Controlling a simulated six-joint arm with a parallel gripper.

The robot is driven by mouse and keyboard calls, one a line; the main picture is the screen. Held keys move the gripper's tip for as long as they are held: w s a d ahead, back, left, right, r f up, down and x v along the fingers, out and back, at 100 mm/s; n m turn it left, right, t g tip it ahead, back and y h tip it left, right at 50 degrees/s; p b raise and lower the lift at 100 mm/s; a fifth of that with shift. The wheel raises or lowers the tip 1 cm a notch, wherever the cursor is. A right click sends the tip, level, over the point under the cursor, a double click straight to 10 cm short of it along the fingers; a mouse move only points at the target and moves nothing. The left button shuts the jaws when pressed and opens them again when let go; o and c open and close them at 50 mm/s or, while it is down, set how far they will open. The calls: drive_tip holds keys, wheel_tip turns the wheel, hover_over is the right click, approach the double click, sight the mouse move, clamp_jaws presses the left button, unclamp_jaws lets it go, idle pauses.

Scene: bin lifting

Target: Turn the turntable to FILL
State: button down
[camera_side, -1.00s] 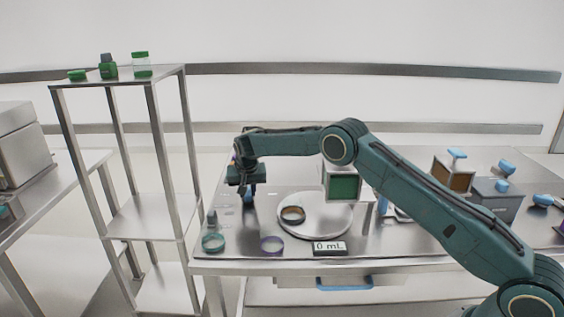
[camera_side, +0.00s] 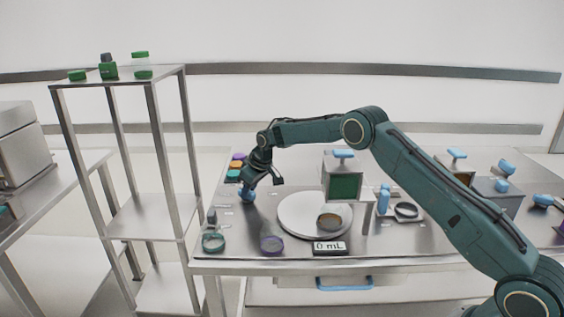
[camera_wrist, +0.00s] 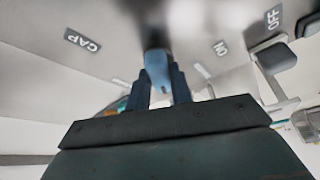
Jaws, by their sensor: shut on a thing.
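The turntable (camera_side: 295,209) is a pale round disc on the steel table. My gripper (camera_side: 249,186) is at the table's left side, tilted, shut on a blue handle (camera_side: 247,196). In the wrist view the blue handle (camera_wrist: 157,68) stands between the two dark fingers; its base is dark and blurred. I cannot read a FILL label.
A dispenser box with a green front (camera_side: 343,187) stands behind the turntable. Coloured pieces (camera_side: 235,170) lie at the back left. A tall shelf (camera_side: 120,75) stands to the left.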

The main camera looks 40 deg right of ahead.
drive_tip(key=shift+n, duration=0.5)
drive_tip(key=c, duration=1.2)
unclamp_jaws()
drive_tip(key=shift+c, duration=0.2)
drive_tip(key=shift+r, duration=0.15)
drive_tip(key=v, duration=1.3)
drive_tip(key=shift+d+r, duration=0.2)
drive_tip(key=shift+d, duration=0.1)
drive_tip(key=shift+s, duration=0.1)
